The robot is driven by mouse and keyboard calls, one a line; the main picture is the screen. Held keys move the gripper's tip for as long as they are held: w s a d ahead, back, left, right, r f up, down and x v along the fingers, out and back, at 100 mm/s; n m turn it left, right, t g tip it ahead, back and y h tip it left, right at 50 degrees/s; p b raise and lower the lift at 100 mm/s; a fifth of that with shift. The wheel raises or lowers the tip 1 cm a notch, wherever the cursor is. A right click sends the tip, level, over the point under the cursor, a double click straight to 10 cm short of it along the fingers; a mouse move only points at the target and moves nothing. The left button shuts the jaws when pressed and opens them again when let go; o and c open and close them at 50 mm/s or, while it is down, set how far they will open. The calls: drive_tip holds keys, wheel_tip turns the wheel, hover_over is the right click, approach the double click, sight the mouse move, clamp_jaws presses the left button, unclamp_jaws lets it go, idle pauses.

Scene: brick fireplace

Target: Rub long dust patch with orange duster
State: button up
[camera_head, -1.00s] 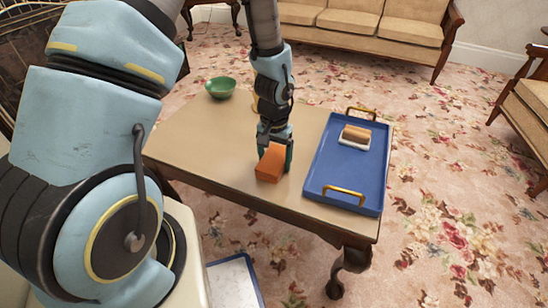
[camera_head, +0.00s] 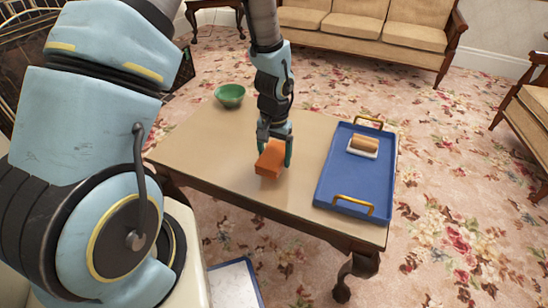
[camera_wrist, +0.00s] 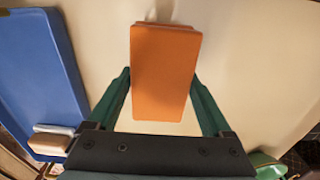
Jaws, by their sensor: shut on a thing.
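The orange duster (camera_head: 270,160) is a block held between the two fingers of my gripper (camera_head: 274,148), over the front middle of the wooden table (camera_head: 215,150). In the wrist view the duster (camera_wrist: 165,75) sits between the green fingers (camera_wrist: 165,105), its long side pointing away from the palm. I cannot tell whether its underside touches the tabletop. A faint brownish mark (camera_wrist: 160,10) shows beyond the duster's far end in the wrist view; I cannot tell whether it is dust or shadow. No long dust patch is clearly visible in the head view.
A blue tray (camera_head: 335,185) with gold handles lies on the table's right side, holding a wooden-backed brush or block (camera_head: 365,145). A green bowl (camera_head: 230,95) stands at the back left corner. The tabletop left of the duster is clear.

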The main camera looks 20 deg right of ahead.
drive_tip(key=shift+r+p, duration=1.6)
drive_tip(key=shift+r, duration=0.6)
drive_tip(key=shift+f, duration=0.1)
